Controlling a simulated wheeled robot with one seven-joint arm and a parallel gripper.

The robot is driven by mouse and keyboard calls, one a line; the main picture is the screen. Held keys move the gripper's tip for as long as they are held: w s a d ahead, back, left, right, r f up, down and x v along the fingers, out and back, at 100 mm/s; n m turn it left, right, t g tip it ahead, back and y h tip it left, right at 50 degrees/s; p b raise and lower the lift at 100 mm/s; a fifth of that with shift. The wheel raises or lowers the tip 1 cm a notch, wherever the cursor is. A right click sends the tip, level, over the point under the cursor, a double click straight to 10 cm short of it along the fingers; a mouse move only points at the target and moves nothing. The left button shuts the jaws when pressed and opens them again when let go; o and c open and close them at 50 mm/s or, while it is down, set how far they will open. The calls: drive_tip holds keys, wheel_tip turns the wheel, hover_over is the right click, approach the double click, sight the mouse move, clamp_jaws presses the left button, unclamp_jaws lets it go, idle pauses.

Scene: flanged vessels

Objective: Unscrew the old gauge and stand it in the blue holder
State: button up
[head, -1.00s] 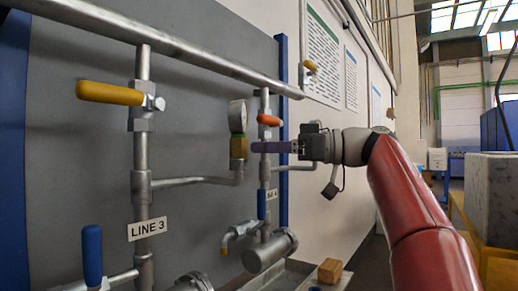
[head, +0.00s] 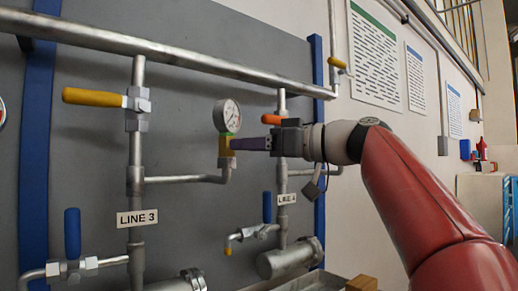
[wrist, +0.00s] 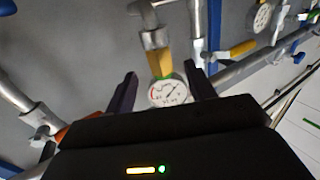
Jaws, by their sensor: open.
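The gauge (head: 228,115) has a round white dial and sits upright on a brass fitting (head: 226,147) at the end of the LINE 3 side pipe. In the wrist view the gauge (wrist: 168,93) and its brass fitting (wrist: 156,63) show between my fingers. My gripper (head: 236,144) comes in from the right, its purple fingers level with the brass fitting, the tips at its right edge. In the wrist view my gripper (wrist: 162,84) is open, with a gap on both sides of the gauge. I cannot make out the blue holder.
A yellow-handled valve (head: 95,97) is to the left on the LINE 3 pipe. An orange-handled valve (head: 271,119) is just above my gripper on the LINE 4 pipe. Blue-handled valves (head: 72,233) sit lower. A wooden block (head: 362,284) is at the bottom.

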drive_tip(key=p+x, duration=0.2)
drive_tip(key=x, duration=0.5)
drive_tip(key=shift+w+a, duration=0.2)
drive_tip(key=shift+a, duration=0.15)
clamp_jaws()
drive_tip(key=n+g+y, duration=0.1)
drive_tip(key=n+g, duration=0.1)
drive_tip(key=g, duration=0.1)
drive_tip(key=shift+s+a+n+g+y, duration=0.15)
drive_tip(key=shift+n+g+y, duration=0.1)
drive_tip(key=shift+n+g, duration=0.4)
drive_tip(key=shift+s+d+n+g+y, duration=0.1)
drive_tip(key=shift+n+g+y, duration=0.2)
drive_tip(key=shift+g, duration=0.5)
drive_tip(key=shift+s+a+n+g+y, duration=0.1)
drive_tip(key=shift+s+n+g+y, duration=0.05)
drive_tip(key=shift+n+g, duration=0.5)
